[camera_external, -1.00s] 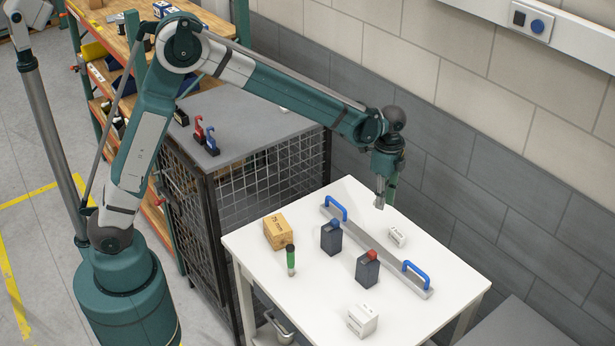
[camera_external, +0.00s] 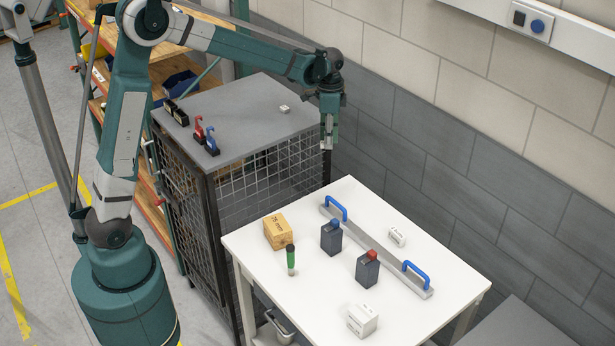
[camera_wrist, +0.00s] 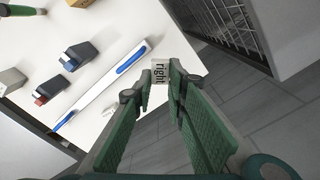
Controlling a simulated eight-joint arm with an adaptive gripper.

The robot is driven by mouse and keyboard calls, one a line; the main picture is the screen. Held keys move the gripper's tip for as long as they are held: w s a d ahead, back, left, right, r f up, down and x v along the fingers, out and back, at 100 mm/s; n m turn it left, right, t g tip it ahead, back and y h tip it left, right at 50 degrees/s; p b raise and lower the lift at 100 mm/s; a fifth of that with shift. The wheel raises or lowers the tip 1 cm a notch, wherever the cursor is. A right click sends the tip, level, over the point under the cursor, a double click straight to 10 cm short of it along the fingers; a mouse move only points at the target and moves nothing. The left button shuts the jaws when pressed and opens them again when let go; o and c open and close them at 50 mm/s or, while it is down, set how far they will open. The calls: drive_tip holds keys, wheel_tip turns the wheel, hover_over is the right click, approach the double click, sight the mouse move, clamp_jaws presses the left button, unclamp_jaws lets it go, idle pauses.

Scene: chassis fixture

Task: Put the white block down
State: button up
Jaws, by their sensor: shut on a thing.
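My gripper (camera_external: 327,142) is up in the air above the gap between the table's back corner and the dark mesh cabinet. In the wrist view its green fingers (camera_wrist: 161,85) are shut on a small white block (camera_wrist: 160,71) with the word "right" on it. In the external view the held block is too small to make out clearly. Other white blocks stand apart from it: one on the table behind the rail (camera_external: 397,236), a larger one at the table's front (camera_external: 362,320), and a small one on the cabinet top (camera_external: 284,109).
A wall stands behind.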

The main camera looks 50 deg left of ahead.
drive_tip(key=s+a+r+n, duration=0.1)
drive_tip(key=a, duration=0.5)
drive_tip(key=s+a+r+n, duration=0.1)
drive_tip(key=s+a+r, duration=0.1)
drive_tip(key=a, duration=0.3)
drive_tip(key=s+a+r+n+p, duration=0.1)
drive_tip(key=s+a+n, duration=0.1)
drive_tip(key=a, duration=0.4)
drive_tip(key=shift+s+a+r, duration=0.2)
drive_tip(key=shift+a+r, duration=0.1)
drive_tip(key=shift+r, duration=0.1)
drive_tip(key=s+a+r+n, duration=0.2)
drive_tip(key=s+a, duration=0.2)
drive_tip(key=a, duration=0.2)
drive_tip(key=s+a+r+n+p, duration=0.1)
drive_tip(key=s+a+n, duration=0.1)
drive_tip(key=s+a, duration=0.2)
drive_tip(key=a, duration=0.3)
drive_tip(key=shift+a+r, duration=0.3)
drive_tip(key=shift+r, duration=0.1)
hover_over(248, 125)
drive_tip(key=shift+f, duration=2.95)
drive_tip(key=shift+f, duration=0.15)
drive_tip(key=shift+f+p, duration=0.3)
drive_tip(key=shift+f, duration=1.6)
drive_tip(key=shift+f, duration=0.15)
